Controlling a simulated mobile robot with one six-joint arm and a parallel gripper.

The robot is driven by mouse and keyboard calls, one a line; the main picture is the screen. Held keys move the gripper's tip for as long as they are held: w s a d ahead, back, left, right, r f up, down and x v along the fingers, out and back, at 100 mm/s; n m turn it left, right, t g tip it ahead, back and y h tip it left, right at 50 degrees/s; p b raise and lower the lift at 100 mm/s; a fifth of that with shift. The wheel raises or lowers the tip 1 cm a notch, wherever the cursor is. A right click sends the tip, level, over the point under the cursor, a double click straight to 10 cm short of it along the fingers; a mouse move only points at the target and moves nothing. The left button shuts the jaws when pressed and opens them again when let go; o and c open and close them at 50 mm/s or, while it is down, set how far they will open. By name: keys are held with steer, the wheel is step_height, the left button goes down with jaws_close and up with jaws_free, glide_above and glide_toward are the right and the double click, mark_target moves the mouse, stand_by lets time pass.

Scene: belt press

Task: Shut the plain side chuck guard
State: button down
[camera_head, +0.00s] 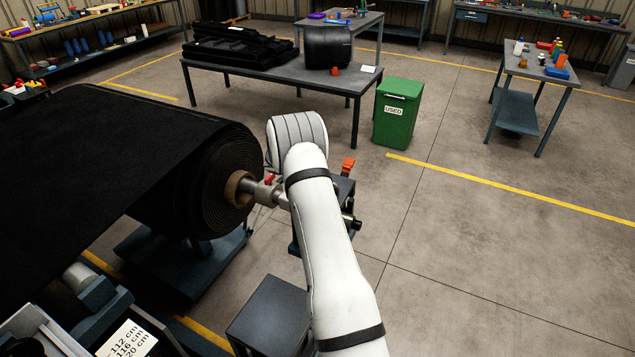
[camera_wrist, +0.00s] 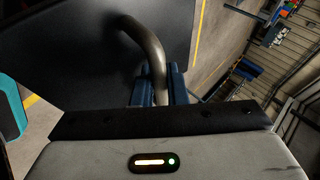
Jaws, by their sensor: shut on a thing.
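In the wrist view my gripper (camera_wrist: 159,88) has its blue fingers closed on a curved metal bar handle (camera_wrist: 153,42). The handle stands out from a dark flat panel (camera_wrist: 105,70) that looks like the guard. Only part of the panel shows, so I cannot tell how far open it is. In the head view my white arm hides the gripper and most of the chuck stand (camera_head: 342,190). A metal shaft (camera_head: 266,192) with a red lever (camera_head: 270,180) runs from the roll core toward the stand.
The large black belt roll (camera_head: 185,185) is left of my arm. A dark box (camera_head: 270,315) stands on the floor near my arm. A green bin (camera_head: 398,115) and a table (camera_head: 270,72) are beyond.

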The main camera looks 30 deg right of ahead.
steer(key=shift+s+f, duration=0.15)
steer(key=shift+f, duration=0.15)
steer(key=c, duration=1.5)
jaws_free()
steer(key=shift+r, duration=0.1)
steer(key=shift+c, duration=0.2)
steer(key=shift+r, duration=0.1)
steer(key=shift+a+r, duration=0.1)
steer(key=v, duration=0.7)
steer(key=shift+a+r, duration=0.1)
steer(key=shift+a, duration=0.15)
